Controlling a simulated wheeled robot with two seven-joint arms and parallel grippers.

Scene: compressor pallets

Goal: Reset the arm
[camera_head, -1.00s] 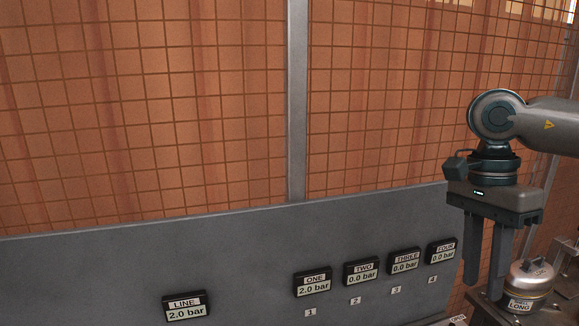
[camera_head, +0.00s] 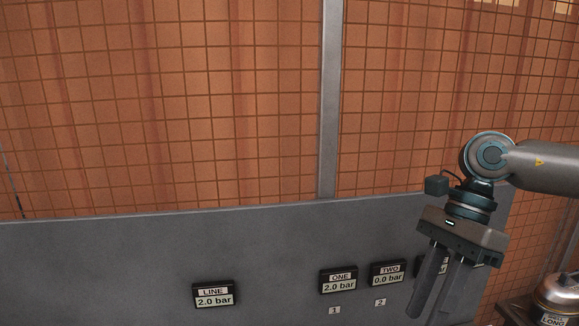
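My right gripper (camera_head: 431,314) comes in from the right and points down, tilted, with its fingertips low in the picture. A gap shows between its two fingers, and nothing is held between them. It hangs in front of the grey panel (camera_head: 130,265) and hides most of the displays to the right of display TWO. My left gripper is not in view.
On the panel, display LINE (camera_head: 213,295) reads 2.0 bar, display ONE (camera_head: 338,281) 2.0 bar and display TWO (camera_head: 388,274) 0.0 bar. A metal vessel labelled LONG (camera_head: 557,292) stands at the lower right. An orange mesh fence (camera_head: 160,110) with a grey post (camera_head: 328,100) stands behind.

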